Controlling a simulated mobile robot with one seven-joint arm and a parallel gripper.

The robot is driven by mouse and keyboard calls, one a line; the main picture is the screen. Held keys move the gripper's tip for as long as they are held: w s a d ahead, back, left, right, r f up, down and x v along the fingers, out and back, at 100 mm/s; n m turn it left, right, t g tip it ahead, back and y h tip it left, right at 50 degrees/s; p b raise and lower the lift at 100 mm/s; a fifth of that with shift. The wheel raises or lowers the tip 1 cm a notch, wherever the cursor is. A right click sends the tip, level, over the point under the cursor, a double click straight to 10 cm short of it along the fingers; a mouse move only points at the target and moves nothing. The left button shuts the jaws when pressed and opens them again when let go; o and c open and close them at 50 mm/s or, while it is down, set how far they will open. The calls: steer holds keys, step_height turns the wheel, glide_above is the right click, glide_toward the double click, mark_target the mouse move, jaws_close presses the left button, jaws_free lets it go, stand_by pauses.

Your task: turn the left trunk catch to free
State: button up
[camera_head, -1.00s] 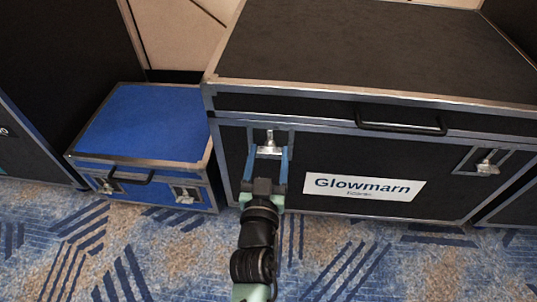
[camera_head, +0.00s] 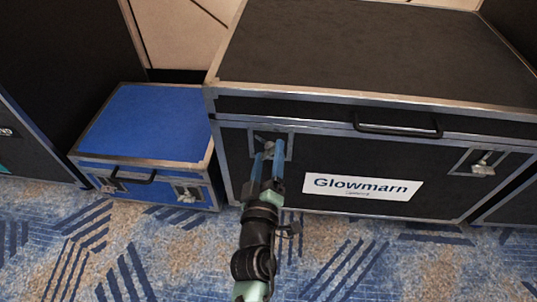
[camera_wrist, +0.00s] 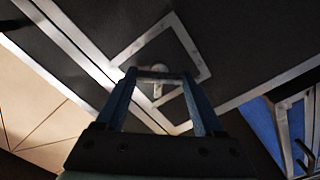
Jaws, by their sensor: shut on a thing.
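The large black trunk (camera_head: 288,106) has a silver left catch (camera_head: 269,147) in a metal-framed recess on its front. My gripper (camera_head: 268,152) is at this catch, its two blue fingers shut on it from either side. In the wrist view the small metal catch (camera_wrist: 158,82) shows between the fingertips of my gripper (camera_wrist: 160,76), and the trunk's edges run aslant. The fingers partly hide the catch in the head view, so its exact angle is hard to tell. The right catch (camera_head: 483,168) stands clear of my gripper.
A black handle (camera_head: 398,126) and a white Glowmarn label (camera_head: 362,186) are on the trunk's front, right of my gripper. A small blue case (camera_head: 148,120) stands close on the left. Patterned carpet (camera_head: 340,250) lies open in front.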

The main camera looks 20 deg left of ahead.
steer(key=n, duration=0.4)
steer(key=shift+n+p, duration=0.35)
steer(key=shift+n, duration=1.75)
steer(key=o, duration=1.4)
steer(key=shift+s, duration=0.1)
steer(key=v, duration=1.2)
steer(key=shift+s+d, duration=0.15)
steer(key=shift+s, duration=0.25)
